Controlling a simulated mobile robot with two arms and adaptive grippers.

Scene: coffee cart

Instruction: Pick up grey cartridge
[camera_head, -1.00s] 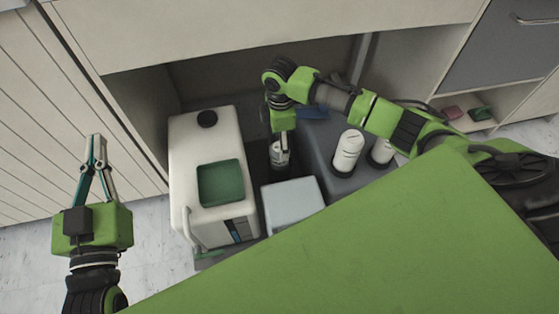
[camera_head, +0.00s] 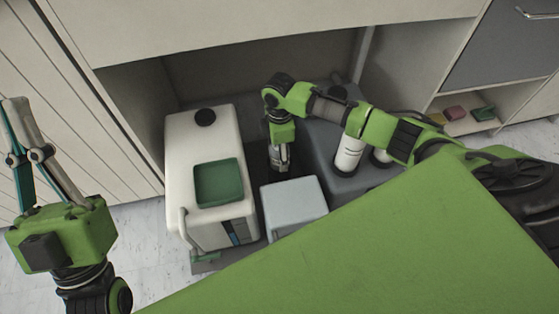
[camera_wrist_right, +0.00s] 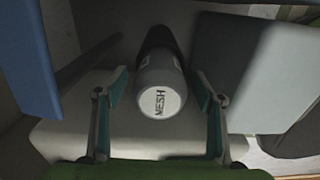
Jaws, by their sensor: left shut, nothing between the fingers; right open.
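A cylinder with a light grey end marked "MESH" and a dark body (camera_wrist_right: 161,91) stands between the fingers of my right gripper (camera_wrist_right: 160,82) in the right wrist view. Those fingers are open on either side of it, with gaps showing. In the head view my right gripper (camera_head: 279,158) points down into the gap behind a pale grey box, and it mostly hides the cylinder. Whether this is the grey cartridge I cannot tell for certain. My left gripper (camera_head: 17,102) is shut and empty at the far left, away from the cabinet contents.
A white tank (camera_head: 182,150) with a green panel stands left of my right gripper. A pale grey box (camera_head: 293,200) is in front. A white canister (camera_head: 348,154) stands to the right, partly behind my right arm. A blue object (camera_wrist_right: 27,55) is close by in the wrist view.

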